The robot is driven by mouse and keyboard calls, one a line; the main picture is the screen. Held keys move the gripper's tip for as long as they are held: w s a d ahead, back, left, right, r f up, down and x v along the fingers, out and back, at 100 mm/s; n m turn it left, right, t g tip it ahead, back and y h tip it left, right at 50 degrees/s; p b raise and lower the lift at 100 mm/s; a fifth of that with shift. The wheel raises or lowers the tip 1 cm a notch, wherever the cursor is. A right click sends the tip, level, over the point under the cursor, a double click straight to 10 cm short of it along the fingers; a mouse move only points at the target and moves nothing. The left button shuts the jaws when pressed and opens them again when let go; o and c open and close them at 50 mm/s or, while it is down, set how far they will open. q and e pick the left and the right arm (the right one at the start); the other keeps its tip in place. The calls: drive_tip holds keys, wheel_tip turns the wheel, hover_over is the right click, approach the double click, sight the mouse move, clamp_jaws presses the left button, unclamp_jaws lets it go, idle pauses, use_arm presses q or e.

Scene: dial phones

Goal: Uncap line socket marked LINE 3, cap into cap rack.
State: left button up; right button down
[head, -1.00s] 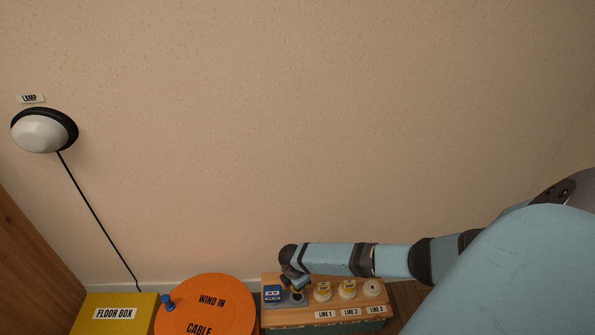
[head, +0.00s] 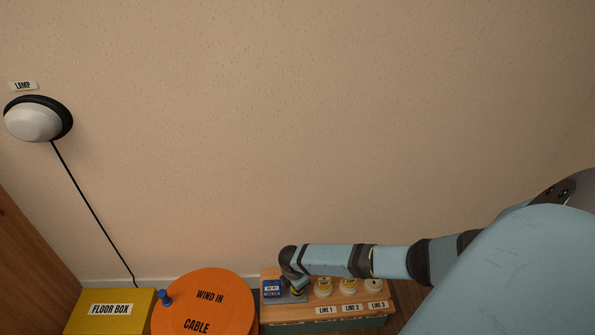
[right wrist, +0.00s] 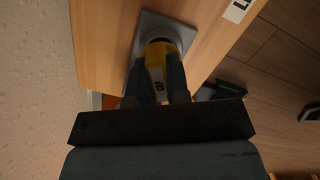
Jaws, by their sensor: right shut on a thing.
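The LINE 3 socket (head: 373,286) is at the right end of the orange-topped box and shows a bare pale face with no yellow cap. My right gripper (head: 294,284) is over the left part of that box, next to the blue block. In the right wrist view it is shut on a yellow cap (right wrist: 156,74) with a dark mark. The cap is at a dark round fitting (right wrist: 162,40) on a grey square plate (right wrist: 190,36). I cannot tell if it is seated there. No cap rack label is readable. My left gripper is out of view.
The LINE 1 socket (head: 323,287) and LINE 2 socket (head: 348,286) have yellow on top. A blue block (head: 271,289) stands left of my gripper.

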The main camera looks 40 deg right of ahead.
drive_tip(key=shift+f, duration=0.4)
drive_tip(key=shift+f+b, duration=0.4)
drive_tip(key=shift+b, duration=0.15)
drive_tip(key=c, duration=1)
unclamp_jaws()
drive_tip(key=c, duration=0.3)
drive_tip(key=shift+c, duration=0.2)
